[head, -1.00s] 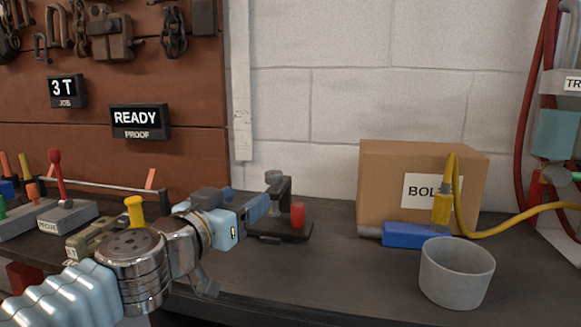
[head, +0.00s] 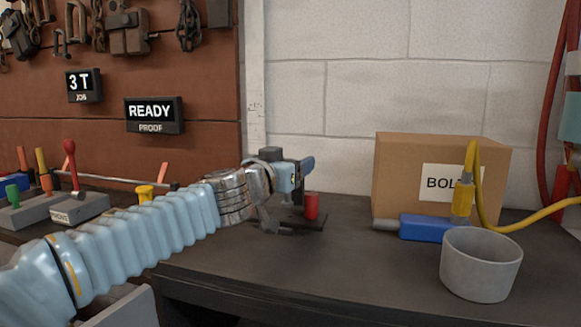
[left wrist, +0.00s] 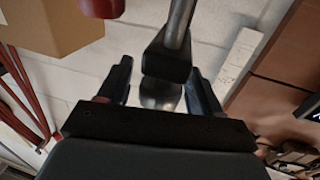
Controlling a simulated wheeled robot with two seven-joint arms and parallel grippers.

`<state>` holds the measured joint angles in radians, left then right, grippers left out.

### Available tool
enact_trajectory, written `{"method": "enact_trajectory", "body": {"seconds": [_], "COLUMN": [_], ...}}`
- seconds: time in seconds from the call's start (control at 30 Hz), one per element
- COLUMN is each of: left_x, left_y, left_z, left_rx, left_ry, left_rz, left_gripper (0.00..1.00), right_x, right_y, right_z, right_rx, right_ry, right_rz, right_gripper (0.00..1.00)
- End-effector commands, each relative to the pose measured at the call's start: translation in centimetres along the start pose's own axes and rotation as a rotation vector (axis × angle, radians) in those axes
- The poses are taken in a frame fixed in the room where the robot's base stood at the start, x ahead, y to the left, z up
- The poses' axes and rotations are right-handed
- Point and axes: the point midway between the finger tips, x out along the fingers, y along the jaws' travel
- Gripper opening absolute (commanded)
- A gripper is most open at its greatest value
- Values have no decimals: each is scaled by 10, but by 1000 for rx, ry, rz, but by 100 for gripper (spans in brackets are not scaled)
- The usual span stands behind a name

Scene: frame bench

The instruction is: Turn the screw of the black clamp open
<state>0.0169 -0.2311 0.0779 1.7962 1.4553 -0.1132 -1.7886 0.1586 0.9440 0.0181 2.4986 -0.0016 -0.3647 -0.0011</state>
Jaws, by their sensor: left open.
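The black clamp (head: 317,222) stands on the bench, its upper part mostly hidden behind my left gripper (head: 299,171) in the head view. In the left wrist view the clamp's dark arm (left wrist: 166,62), a grey rod (left wrist: 181,22) and the round grey screw knob (left wrist: 160,94) show. My left gripper is open, with one finger (left wrist: 116,80) on each side of the knob. I cannot tell whether the fingers touch it. A red cylinder (head: 311,206) sits at the clamp's base. My right gripper is not in view.
Levers (head: 72,170) and a yellow knob (head: 145,192) are at the left. The front middle of the bench (head: 350,270) is clear.

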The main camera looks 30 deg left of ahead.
Motion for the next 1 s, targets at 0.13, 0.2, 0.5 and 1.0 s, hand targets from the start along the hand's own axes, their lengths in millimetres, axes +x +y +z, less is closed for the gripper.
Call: {"method": "enact_trajectory", "body": {"seconds": [0.13, 0.2, 0.5, 1.0], "left_x": [0, 0, 0, 0], "left_y": [0, 0, 0, -1], "left_z": [0, 0, 0, -1], "left_rx": [0, 0, 0, 1], "left_ry": [0, 0, 0, -2], "left_rz": [0, 0, 0, -95], "left_gripper": [65, 62, 16, 13], "right_x": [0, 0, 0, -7], "right_y": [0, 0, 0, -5], "right_z": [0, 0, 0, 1], "right_rx": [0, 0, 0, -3], "right_ry": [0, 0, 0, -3], "right_rz": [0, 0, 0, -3], "right_gripper": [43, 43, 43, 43]}}
